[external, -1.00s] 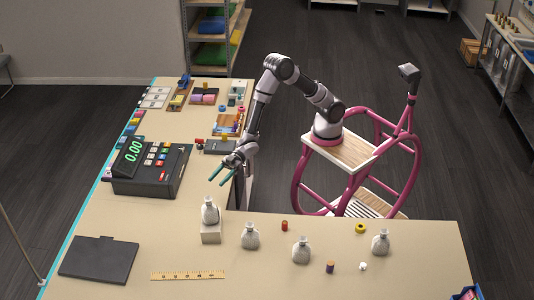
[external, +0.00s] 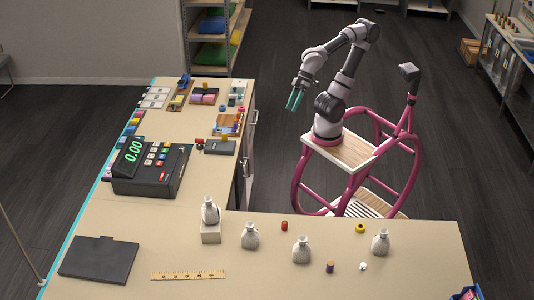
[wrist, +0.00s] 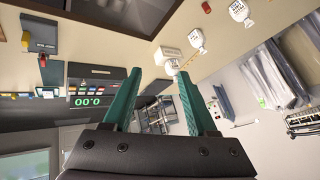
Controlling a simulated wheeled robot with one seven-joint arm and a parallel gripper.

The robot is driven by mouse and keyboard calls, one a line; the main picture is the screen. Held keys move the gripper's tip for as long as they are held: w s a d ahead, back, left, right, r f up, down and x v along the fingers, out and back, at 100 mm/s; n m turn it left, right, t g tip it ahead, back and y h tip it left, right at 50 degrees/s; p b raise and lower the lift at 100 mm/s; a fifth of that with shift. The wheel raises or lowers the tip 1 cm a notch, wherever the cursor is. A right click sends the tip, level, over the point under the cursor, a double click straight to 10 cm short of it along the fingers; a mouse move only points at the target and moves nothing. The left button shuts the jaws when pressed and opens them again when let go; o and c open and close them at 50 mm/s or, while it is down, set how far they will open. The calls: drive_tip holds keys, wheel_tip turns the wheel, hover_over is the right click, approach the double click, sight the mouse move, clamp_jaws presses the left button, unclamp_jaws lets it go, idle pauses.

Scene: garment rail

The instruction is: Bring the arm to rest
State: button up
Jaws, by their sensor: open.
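My gripper (external: 295,100) is open and empty, its two green fingers apart. In the external view it hangs above the dark floor, between the counter and my pink wheeled base, clear of both. My arm is folded up over the base, with its elbow high. In the wrist view my gripper (wrist: 160,95) shows nothing between its fingertips but the background scene, tilted. The counter and the goods on it lie at a distance beyond the fingers.
The L-shaped counter (external: 130,228) holds a cash register (external: 150,170), several tied white bags, one of them on a block (external: 211,232), a ruler (external: 187,275) and a dark board (external: 98,260). A shelf (external: 215,40) stands behind. The floor around my arm is free.

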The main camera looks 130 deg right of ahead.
drive_tip(key=shift+g+y, duration=0.3)
drive_tip(key=shift+y, duration=0.1)
drive_tip(key=s, duration=0.2)
drive_tip(key=s+a, duration=0.1)
drive_tip(key=s, duration=0.1)
drive_tip(key=shift+s+f, duration=0.1)
drive_tip(key=shift+f, duration=0.2)
